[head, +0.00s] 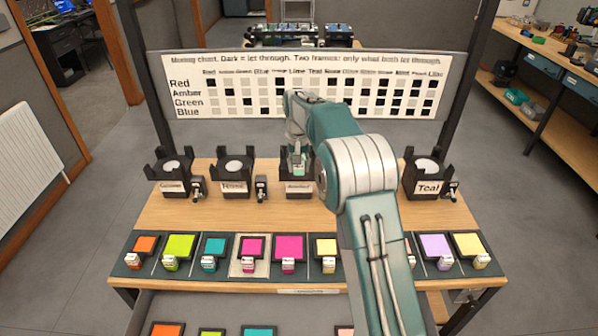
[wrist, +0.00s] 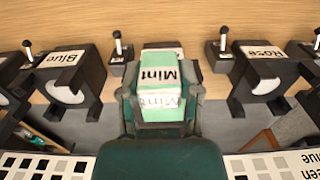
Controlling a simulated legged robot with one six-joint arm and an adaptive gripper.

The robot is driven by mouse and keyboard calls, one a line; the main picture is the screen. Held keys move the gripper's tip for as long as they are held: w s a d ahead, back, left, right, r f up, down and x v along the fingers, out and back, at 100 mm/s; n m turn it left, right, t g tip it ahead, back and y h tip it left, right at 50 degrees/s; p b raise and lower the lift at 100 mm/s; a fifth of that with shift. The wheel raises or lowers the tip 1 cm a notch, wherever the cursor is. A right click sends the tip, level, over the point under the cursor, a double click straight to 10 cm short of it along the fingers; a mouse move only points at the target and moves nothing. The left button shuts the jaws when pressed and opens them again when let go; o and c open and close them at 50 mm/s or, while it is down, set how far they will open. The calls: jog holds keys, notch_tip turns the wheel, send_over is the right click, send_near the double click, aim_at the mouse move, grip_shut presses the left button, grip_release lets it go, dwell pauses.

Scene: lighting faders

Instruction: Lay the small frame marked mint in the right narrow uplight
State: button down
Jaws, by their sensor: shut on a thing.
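My gripper (wrist: 160,105) is shut on the pale green tab of the small frame marked Mint (wrist: 158,78). In the head view my gripper (head: 298,160) is low over the third uplight from the left (head: 297,190), whose label is too small to read surely. The frame's plate is hidden, so I cannot tell whether it touches that uplight. To the left stands the uplight marked Rose (head: 235,172), which also shows in the wrist view (wrist: 262,80). An uplight marked Blue (wrist: 68,82) shows in the wrist view; my arm hides it in the head view. The uplight marked Teal (head: 427,172) is at the right.
Another uplight (head: 172,172) stands at far left. Small levers (head: 261,188) stand beside the uplights. A row of coloured frames, with a magenta one (head: 252,247), lies along the front; my arm hides part of it. A mixing chart (head: 220,85) stands behind.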

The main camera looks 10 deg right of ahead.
jog(key=shift+w, duration=0.8)
jog(key=shift+w+d, duration=0.2)
jog(key=shift+w, duration=0.6)
jog(key=shift+w+d, duration=0.25)
jog(key=shift+w, duration=0.6)
jog(key=shift+w+d, duration=0.2)
jog(key=shift+w, duration=0.6)
jog(key=shift+s+f, duration=0.1)
jog(key=shift+f, duration=2.75)
jog(key=shift+f, duration=1.25)
jog(key=shift+c, duration=1)
grip_release()
jog(key=shift+r, duration=0.1)
